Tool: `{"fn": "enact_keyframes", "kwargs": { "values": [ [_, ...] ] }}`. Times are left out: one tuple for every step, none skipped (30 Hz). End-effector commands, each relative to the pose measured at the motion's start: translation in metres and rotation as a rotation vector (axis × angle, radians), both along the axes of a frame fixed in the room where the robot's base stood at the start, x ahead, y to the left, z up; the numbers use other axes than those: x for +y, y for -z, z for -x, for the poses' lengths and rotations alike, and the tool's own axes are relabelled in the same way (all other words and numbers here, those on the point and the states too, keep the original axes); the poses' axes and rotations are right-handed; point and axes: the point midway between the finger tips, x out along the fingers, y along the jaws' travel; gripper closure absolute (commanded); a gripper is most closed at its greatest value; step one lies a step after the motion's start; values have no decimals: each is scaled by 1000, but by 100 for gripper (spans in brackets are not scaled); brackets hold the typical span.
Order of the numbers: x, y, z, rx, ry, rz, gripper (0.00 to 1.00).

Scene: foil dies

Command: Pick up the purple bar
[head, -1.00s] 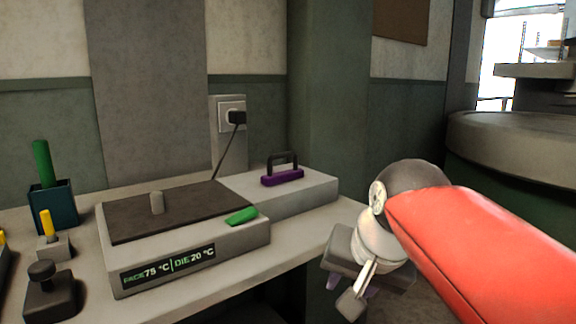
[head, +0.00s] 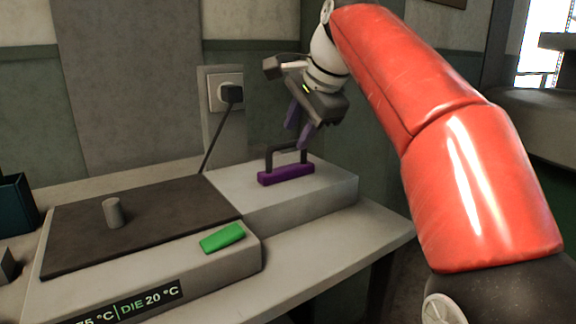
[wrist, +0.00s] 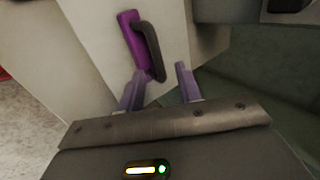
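The purple bar (head: 286,175) has a dark arched handle (head: 285,150) on top. It lies on the pale raised block at the right end of the heated unit. In the wrist view the purple bar (wrist: 131,38) and its handle (wrist: 150,48) lie just beyond the fingertips, left of the middle. My gripper (head: 299,130) is just above the bar's handle in the head view, pointing down. Its two purple fingers are apart with nothing held between them; the gripper also shows in the wrist view (wrist: 160,77). Whether the left finger touches the handle cannot be told.
The pale block (head: 330,190) carries the bar. Left of it is a dark plate (head: 150,225) with a grey peg (head: 112,212). A green bar (head: 222,237) lies on the unit's front edge.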

Motion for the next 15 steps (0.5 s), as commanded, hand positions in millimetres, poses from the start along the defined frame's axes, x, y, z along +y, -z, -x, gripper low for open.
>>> {"fn": "enact_keyframes", "kwargs": {
  "values": [
    [4, 6, -1, 2, -2, 0, 65],
    [6, 10, -2, 2, -3, 1, 65],
    [9, 15, -4, 3, -3, 1, 65],
    [12, 21, -5, 2, -3, 1, 65],
    [14, 25, -6, 3, -3, 1, 65],
    [16, 30, -8, 2, -2, 1, 65],
    [17, 33, -11, 0, -2, 1, 65],
    [18, 36, -13, 1, -2, 2, 65],
    [19, 39, -14, 1, -2, 2, 65],
    [20, 40, -16, 0, -2, 1, 65],
    [21, 41, -16, -1, -1, 2, 65],
    [21, 42, -17, -1, -2, 2, 65],
    [21, 42, -17, -2, -2, 2, 65],
    [21, 42, -17, -2, -2, 2, 65],
    [21, 42, -17, -2, -2, 2, 65]
  ]
}}
